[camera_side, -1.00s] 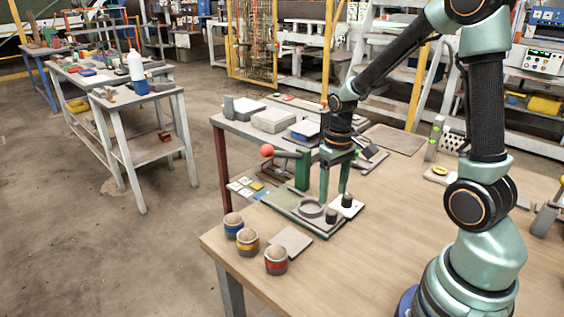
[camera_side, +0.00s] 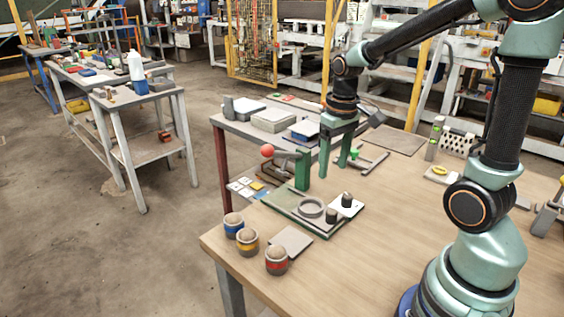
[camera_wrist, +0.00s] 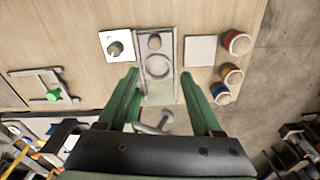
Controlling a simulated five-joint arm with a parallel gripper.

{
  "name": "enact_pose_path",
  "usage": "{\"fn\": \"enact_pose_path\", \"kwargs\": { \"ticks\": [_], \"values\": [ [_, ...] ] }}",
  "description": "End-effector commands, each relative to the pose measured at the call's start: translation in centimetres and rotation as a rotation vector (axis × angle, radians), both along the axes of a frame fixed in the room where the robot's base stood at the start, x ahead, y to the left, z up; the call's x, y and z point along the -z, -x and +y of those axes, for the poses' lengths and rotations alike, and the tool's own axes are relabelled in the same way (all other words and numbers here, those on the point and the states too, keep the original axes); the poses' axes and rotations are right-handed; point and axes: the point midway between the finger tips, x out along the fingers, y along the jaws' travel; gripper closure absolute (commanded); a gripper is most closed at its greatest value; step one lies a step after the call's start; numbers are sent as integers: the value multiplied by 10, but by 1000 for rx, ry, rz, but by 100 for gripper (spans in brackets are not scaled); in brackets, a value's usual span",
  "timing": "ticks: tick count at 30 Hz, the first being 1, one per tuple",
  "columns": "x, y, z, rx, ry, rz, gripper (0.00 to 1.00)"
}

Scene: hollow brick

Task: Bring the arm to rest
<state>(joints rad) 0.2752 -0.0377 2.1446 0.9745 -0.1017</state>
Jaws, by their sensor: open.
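My gripper (camera_side: 334,158) is open and empty, raised above the green fixture plate (camera_side: 284,203) on the wooden table. Its two green fingers also show in the wrist view (camera_wrist: 165,92), spread apart with nothing between them. The plate carries a grey ring (camera_side: 311,207) and a dark cylinder (camera_side: 331,215) beside it.
Three round-topped cups, banded blue (camera_side: 233,225), yellow (camera_side: 247,242) and red (camera_side: 276,261), stand near the table's corner beside a grey square pad (camera_side: 291,242). A white square with a dark knob (camera_side: 346,203) is right of the plate. The table's front middle is clear.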

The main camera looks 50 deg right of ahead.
Motion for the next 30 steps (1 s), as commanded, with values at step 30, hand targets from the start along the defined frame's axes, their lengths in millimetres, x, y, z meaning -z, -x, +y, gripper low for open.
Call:
{"fn": "enact_pose_path", "kwargs": {
  "ticks": [30],
  "values": [
    [-75, 41, 92, -173, 31, -432, 33]
  ]
}}
